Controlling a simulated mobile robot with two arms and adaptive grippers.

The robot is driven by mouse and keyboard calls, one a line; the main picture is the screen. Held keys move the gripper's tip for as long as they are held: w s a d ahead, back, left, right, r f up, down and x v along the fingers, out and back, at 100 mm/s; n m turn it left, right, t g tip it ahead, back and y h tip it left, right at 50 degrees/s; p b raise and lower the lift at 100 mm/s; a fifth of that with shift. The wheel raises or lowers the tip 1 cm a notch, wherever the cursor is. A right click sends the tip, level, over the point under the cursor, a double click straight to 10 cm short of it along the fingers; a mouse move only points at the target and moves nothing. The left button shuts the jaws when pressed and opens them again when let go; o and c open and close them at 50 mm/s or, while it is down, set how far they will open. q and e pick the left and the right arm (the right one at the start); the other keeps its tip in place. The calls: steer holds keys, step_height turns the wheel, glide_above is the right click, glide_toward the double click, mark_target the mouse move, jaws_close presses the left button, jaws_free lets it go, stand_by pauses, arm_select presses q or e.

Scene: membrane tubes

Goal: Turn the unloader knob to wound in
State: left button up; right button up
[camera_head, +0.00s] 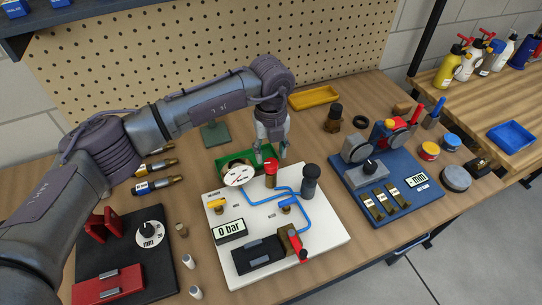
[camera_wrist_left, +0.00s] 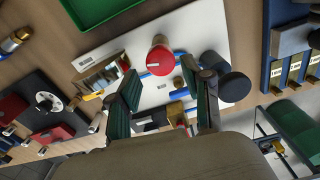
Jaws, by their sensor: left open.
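A white panel (camera_head: 330,237) on the bench carries a red knob (camera_head: 271,170) with a pale mark on top. A black cylindrical knob (camera_head: 311,182) stands to its right. No readable label shows which one is the unloader knob. My left gripper (camera_head: 271,150) is open, pointing down just behind and above the red knob. In the left wrist view the red knob (camera_wrist_left: 160,57) shows just beyond the two green-padded fingers (camera_wrist_left: 165,98), apart from them. The black knob (camera_wrist_left: 234,84) is close beside the right-hand finger there. My right gripper is not in view.
A blue instrument board (camera_head: 408,207) stands at right, a black board (camera_head: 150,275) at left.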

mark_target(271, 162)
arm_select(q)
step_height(271, 162, down, 4)
steer(key=shift+r+p, duration=0.15)
steer(key=shift+p, duration=0.25)
steer(key=shift+f, duration=0.4)
steer(key=shift+c, duration=0.2)
steer(key=c, duration=0.8)
steer(key=shift+f+m+b, duration=0.15)
steer(key=shift+m+b, duration=0.35)
steer(key=shift+b, duration=0.25)
steer(key=m+b, duration=0.9)
steer(key=b, duration=0.2)
steer(key=shift+m+b, duration=1.45)
steer(key=shift+m, duration=0.65)
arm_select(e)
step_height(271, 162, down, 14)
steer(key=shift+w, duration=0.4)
arm_select(q)
steer(key=shift+r, duration=0.2)
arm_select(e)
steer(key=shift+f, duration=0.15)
